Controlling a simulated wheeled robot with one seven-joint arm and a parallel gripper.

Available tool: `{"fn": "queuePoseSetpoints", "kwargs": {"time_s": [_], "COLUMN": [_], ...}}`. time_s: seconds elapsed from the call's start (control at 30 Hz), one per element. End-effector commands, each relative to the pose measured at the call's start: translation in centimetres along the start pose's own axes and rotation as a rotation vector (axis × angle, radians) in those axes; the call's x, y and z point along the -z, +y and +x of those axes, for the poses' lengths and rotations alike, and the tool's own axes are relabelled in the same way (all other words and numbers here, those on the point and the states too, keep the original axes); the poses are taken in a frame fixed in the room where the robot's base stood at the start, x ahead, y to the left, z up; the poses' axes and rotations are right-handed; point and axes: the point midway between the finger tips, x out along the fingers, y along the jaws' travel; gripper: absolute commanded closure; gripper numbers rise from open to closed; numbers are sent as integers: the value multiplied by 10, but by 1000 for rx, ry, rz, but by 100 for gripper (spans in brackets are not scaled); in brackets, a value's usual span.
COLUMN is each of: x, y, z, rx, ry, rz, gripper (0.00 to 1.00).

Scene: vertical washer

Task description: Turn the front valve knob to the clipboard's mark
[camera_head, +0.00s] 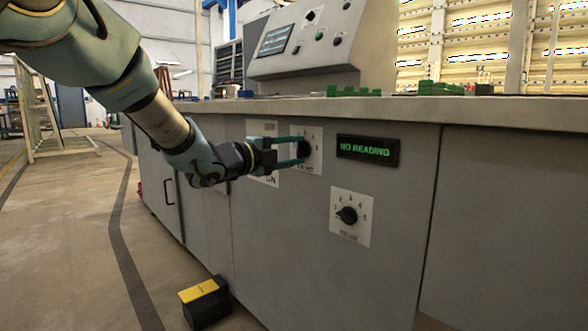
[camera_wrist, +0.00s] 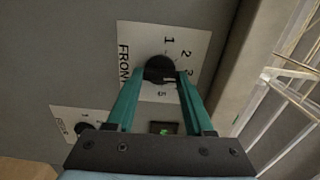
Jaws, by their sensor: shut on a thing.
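The front valve knob (camera_wrist: 158,65) is black and sits on a white dial plate lettered FRONT, with numbers around it, in the wrist view. In the head view it is mostly behind my fingers, on its plate (camera_head: 315,140) on the grey cabinet front. My gripper (camera_wrist: 160,76) has its two teal fingers on either side of the knob and is shut on it. In the head view my gripper (camera_head: 300,151) reaches the knob from the left. The knob's pointer direction cannot be read. A white sheet (camera_head: 262,128) behind my gripper is partly hidden; I cannot tell whether it is the clipboard.
A display (camera_head: 367,150) right of the front knob reads NO READING in green. A second black knob (camera_head: 347,215) on a numbered plate sits below it. A black and yellow box (camera_head: 205,302) stands on the floor by the cabinet. Green parts (camera_head: 440,88) lie on the worktop.

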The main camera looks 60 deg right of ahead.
Motion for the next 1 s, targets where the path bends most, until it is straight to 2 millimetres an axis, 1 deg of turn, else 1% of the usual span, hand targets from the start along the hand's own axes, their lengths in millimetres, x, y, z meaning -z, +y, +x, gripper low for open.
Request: {"fn": "queuePoseSetpoints", "kwargs": {"time_s": [0.03,0.4,0.6,0.8,1.0], "x": [0,0,0,0,0], "y": [8,8,7,5,4], "z": [0,0,0,0,0], "rx": [0,0,-1,-1,-2], "ry": [1,0,1,2,2], "rz": [45,387,537,642,697], "gripper": [100,100,100,100,100]}}
